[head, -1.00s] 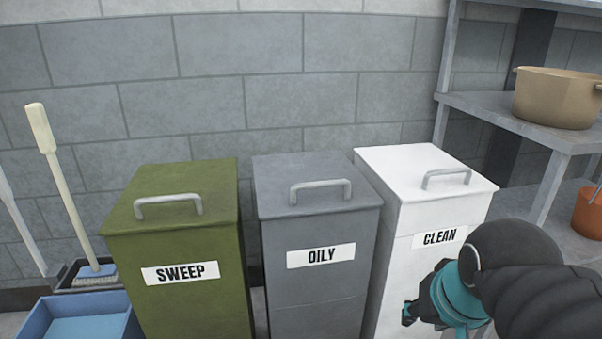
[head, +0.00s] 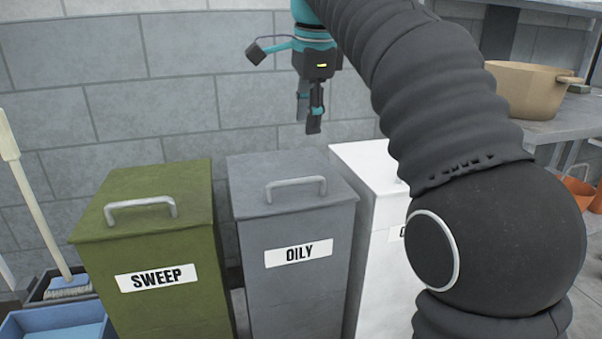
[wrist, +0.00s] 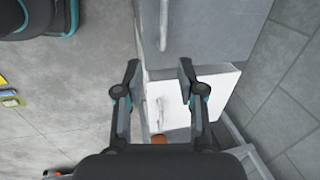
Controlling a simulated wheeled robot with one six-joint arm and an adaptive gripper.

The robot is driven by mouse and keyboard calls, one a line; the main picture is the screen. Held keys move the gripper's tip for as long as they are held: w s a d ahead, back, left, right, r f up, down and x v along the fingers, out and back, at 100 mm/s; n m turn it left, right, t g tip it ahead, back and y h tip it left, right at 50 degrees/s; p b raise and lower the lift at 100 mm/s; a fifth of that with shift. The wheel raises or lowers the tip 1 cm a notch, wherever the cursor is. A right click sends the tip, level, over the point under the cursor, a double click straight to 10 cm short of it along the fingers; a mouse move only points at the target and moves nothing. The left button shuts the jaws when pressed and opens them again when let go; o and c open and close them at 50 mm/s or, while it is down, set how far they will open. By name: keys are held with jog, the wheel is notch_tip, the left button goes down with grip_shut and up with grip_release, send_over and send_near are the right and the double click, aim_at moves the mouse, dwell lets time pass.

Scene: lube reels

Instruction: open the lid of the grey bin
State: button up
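The grey bin (head: 300,285) labelled OILY stands between two other bins. Its flat lid (head: 245,187) is down, with a bar handle (head: 296,188) on top. My gripper (head: 309,120) hangs fingers down above the back of the grey bin, clear of the lid and handle. In the wrist view my gripper (wrist: 159,75) is open, with nothing between its fingers. The grey lid (wrist: 205,30) shows at the top of that view, with its handle (wrist: 163,25) beyond the fingertips. Nothing touches the handle.
The green SWEEP bin (head: 160,250) stands left and the white CLEAN bin (head: 370,240) right, partly hidden by my arm. A block wall (head: 150,80) is behind. A shelf (head: 555,130) with a tan pot (head: 530,90) stands right. A blue tub (head: 60,325) is front left.

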aim_at(300, 181)
jog(key=shift+m, duration=0.3)
jog(key=b+x, duration=0.1)
jog(key=x, duration=0.3)
jog(key=b+x, duration=0.2)
jog(key=x, duration=0.3)
jog(key=b+x, duration=0.2)
jog(key=x, duration=0.2)
jog(key=shift+w+a+f, duration=0.25)
jog(key=shift+a, duration=0.15)
grip_shut()
